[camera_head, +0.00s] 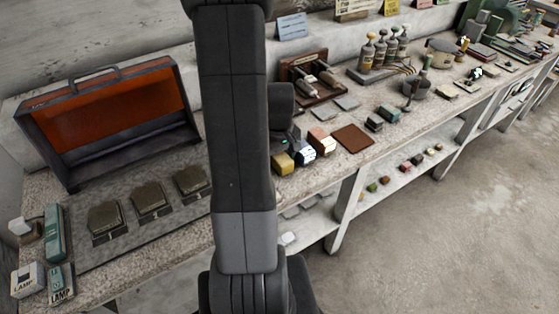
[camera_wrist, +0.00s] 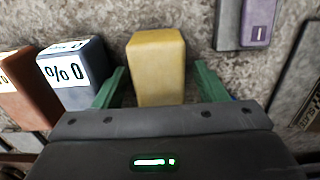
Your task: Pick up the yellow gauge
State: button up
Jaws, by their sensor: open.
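The yellow gauge (camera_wrist: 157,62) is a plain yellow block in the middle of the wrist view. In the head view it (camera_head: 283,164) sits on the bench, partly beside my arm. My gripper (camera_wrist: 159,88) is open, with one green finger on each side of the gauge's near part. I cannot tell whether the fingers touch it. In the head view my gripper (camera_head: 291,142) is low over the bench behind the gauge, its fingers largely hidden.
A white-faced block (camera_wrist: 75,72) marked "% 0" stands close left of the gauge, with a brown block (camera_wrist: 14,85) beyond. A purple tag (camera_wrist: 258,20) lies at upper right. In the head view, a brown mat (camera_head: 353,139) and an open orange-lined case (camera_head: 112,107) occupy the bench.

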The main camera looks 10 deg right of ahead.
aim_at(280, 155)
jog(key=c, duration=1.3)
jog(key=shift+o, duration=0.2)
jog(key=shift+r+p, duration=0.45)
notch_tip(280, 155, up, 10)
jog(key=shift+f, duration=0.2)
jog(key=o, duration=0.4)
jog(key=shift+c, duration=0.5)
jog(key=shift+r, duration=0.1)
